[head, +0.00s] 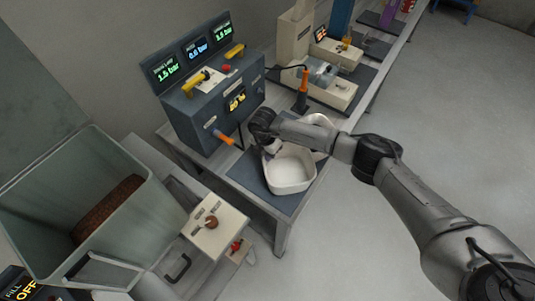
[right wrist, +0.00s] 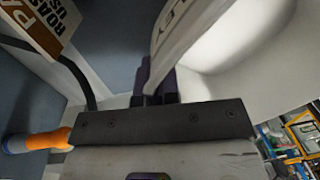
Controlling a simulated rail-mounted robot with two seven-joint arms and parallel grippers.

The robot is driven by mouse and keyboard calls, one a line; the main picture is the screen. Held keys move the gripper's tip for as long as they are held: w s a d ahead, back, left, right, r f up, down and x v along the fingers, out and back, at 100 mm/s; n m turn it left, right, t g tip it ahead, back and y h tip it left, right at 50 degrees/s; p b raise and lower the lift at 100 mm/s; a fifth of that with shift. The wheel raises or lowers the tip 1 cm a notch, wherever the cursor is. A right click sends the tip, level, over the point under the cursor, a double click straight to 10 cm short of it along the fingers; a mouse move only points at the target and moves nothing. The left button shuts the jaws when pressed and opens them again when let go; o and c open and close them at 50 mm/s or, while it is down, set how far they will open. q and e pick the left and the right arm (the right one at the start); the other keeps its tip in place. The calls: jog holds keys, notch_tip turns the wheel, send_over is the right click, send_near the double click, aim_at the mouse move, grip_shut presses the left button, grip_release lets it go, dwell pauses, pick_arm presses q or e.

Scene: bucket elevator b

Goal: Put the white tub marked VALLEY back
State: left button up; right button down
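The white tub (head: 291,170) stands upright on the dark blue mat at the right part of the bench, and its inside looks empty. My right gripper (head: 270,149) is at the tub's back left wall. In the right wrist view the dark fingers (right wrist: 158,88) pinch the tub's wall (right wrist: 190,28), where the letters "LEY" show. The rest of the word is out of sight. My left gripper is not in view.
A dark machine with pressure displays (head: 205,90) stands behind left of the tub, its orange-handled lever (head: 225,138) close by. A second white container (head: 320,122) is partly hidden behind my right arm. A large hopper (head: 150,215) stands at left.

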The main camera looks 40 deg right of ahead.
jog(key=shift+f+b, duration=0.3)
jog(key=shift+f, duration=0.25)
jog(key=c, duration=1.3)
grip_release()
jog(key=shift+c, duration=0.2)
